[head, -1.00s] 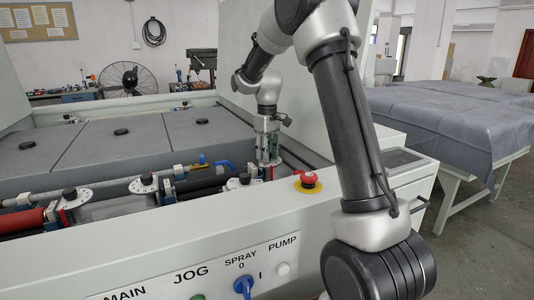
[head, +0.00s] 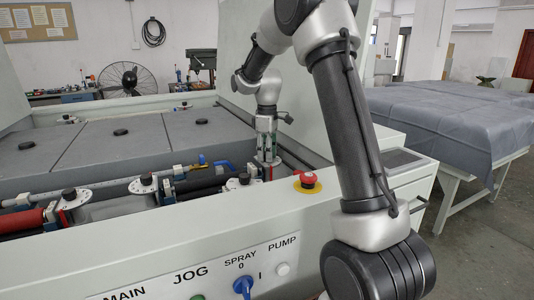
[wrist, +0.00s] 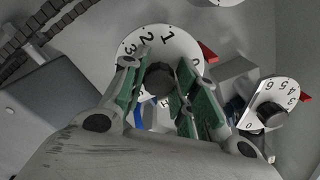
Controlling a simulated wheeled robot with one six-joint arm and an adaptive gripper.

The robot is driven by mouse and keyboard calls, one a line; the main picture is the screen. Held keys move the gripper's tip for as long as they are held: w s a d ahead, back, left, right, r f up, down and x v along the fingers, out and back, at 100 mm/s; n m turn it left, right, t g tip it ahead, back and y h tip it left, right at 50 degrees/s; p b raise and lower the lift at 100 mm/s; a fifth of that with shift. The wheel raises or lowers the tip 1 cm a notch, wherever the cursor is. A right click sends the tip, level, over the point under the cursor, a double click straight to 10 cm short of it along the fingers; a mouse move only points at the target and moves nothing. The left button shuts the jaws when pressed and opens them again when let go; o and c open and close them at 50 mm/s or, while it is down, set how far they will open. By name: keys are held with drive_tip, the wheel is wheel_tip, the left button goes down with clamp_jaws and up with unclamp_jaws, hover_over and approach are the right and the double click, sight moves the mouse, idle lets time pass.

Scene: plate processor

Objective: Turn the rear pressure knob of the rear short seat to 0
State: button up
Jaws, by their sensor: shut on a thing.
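My gripper (wrist: 160,88) is shut on a dark round knob (wrist: 159,78), with one green-padded finger on each side of it. A white dial (wrist: 172,42) surrounds the knob and shows 3, 2, 1 and 0 along its visible edge. The 0 is close to a red pointer (wrist: 208,52) at the dial's right, just below the pointer's tip. The lower part of the dial is hidden by my fingers. In the head view, my gripper (head: 268,157) reaches down inside the machine's near right corner, and the held knob cannot be made out there.
A second white dial with a dark knob (wrist: 271,115) is close to my right finger. Other dials (head: 143,184) (head: 70,195) line the front rollers. A red emergency button (head: 309,180) sits on the machine's front ledge. Grey covers (head: 105,145) lie behind.

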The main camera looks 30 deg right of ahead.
drive_tip(key=o, duration=1)
drive_tip(key=shift+r, duration=0.1)
wheel_tip(320, 180, up, 12)
drive_tip(key=shift+f, duration=0.1)
